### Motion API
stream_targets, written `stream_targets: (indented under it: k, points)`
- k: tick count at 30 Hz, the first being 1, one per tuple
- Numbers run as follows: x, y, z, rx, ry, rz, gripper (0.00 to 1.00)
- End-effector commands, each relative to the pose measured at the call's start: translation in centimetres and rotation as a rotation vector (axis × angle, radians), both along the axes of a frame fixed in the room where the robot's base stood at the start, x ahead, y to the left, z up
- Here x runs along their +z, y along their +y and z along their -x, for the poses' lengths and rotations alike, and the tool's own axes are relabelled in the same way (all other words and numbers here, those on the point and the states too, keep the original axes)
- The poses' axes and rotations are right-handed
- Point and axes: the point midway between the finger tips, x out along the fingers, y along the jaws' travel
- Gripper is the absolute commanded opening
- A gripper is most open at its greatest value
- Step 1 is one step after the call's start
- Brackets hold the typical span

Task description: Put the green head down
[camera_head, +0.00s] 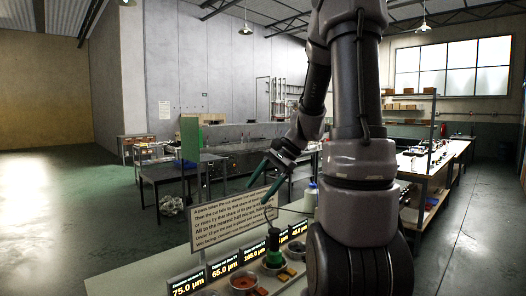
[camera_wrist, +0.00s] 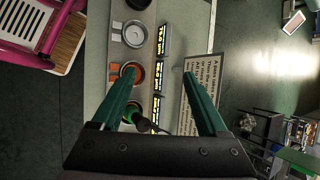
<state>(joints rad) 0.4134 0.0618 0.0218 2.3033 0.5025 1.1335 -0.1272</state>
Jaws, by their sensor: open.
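The green head (camera_head: 274,259) has a green lower part and a black upper part with a thin dark curved piece above it. It stands among round dishes on the bench in the head view. In the wrist view the green head (camera_wrist: 132,112) shows beside the left finger, which partly hides it. My gripper (camera_head: 258,194) is open with nothing between its fingers, above the bench and higher than the head. In the wrist view my gripper (camera_wrist: 160,75) has its two green fingers spread wide. What lies directly under the head is hidden.
A dish with orange contents (camera_head: 244,281) and a pale dish (camera_wrist: 136,34) sit on the bench. Number displays (camera_head: 188,281) and a text sign (camera_head: 235,217) stand along its edge. A pink frame (camera_wrist: 34,50) is at the wrist view's upper left. Floor is open at left.

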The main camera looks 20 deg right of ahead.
Motion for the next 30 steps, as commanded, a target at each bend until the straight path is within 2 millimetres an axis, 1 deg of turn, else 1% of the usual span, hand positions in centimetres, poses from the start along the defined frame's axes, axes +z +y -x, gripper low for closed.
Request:
stream_targets:
  k: [1, 3, 9, 15, 18, 21, 24, 30]
  points:
    - [1.3, 0.9, 0.9, 0.043, -0.036, 0.048, 0.77]
    - [2.7, 1.7, 2.1, 0.101, -0.08, 0.113, 0.77]
    - [6.4, 3.6, 5.7, 0.247, -0.219, 0.295, 0.77]
    - [9.7, 4.8, 9.3, 0.371, -0.382, 0.469, 0.77]
    - [11.1, 5.1, 11.0, 0.421, -0.464, 0.546, 0.77]
    - [12.1, 5.3, 12.4, 0.458, -0.533, 0.609, 0.77]
    - [12.8, 5.3, 13.3, 0.482, -0.584, 0.653, 0.77]
    - [13.3, 5.3, 14.0, 0.497, -0.621, 0.684, 0.77]
